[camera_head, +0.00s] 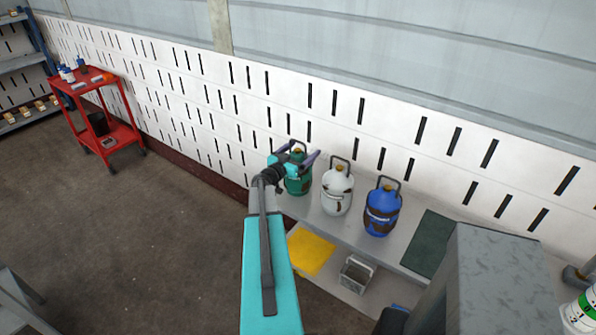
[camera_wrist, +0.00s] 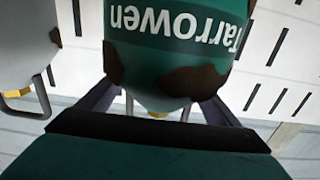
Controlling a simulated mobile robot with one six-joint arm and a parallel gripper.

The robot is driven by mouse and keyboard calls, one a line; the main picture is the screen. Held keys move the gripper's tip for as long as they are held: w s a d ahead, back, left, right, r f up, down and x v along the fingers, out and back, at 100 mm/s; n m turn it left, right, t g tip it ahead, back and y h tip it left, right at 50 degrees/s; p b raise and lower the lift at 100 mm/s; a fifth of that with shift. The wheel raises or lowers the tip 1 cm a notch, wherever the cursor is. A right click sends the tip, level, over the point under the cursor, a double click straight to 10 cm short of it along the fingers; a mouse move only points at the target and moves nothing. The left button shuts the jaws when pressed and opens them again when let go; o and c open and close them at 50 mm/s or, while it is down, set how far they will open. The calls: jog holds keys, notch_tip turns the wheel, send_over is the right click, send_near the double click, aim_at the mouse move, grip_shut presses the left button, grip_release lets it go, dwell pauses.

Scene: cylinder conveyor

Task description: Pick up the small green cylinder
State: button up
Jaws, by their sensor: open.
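The small green cylinder (camera_head: 299,185) stands upright at the left end of the grey bench, partly hidden behind my gripper. In the wrist view the green cylinder (camera_wrist: 165,65) appears upside down, with "Tarrowen" lettering and brown rust patches. My gripper (camera_head: 297,156) is open at the upper part of the cylinder, one finger to each side. In the wrist view my gripper (camera_wrist: 155,105) has its fingers on both sides of the cylinder's narrowing top; whether they touch it I cannot tell.
A white cylinder (camera_head: 336,196) stands close to the right of the green one, and a blue cylinder (camera_head: 382,212) beyond it. The slotted white wall (camera_head: 330,125) is close behind. A yellow item (camera_head: 311,250) and a metal basket (camera_head: 356,274) are on the lower shelf (camera_head: 345,293).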

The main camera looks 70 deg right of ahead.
jog(key=shift+s+d, duration=0.1)
jog(key=shift+d, duration=0.35)
jog(key=c, duration=1.9)
jog(key=shift+c, duration=1.4)
jog(key=shift+r, duration=0.25)
notch_tip(320, 180, up, 28)
jog(key=b, duration=0.3)
jog(key=shift+f, duration=0.15)
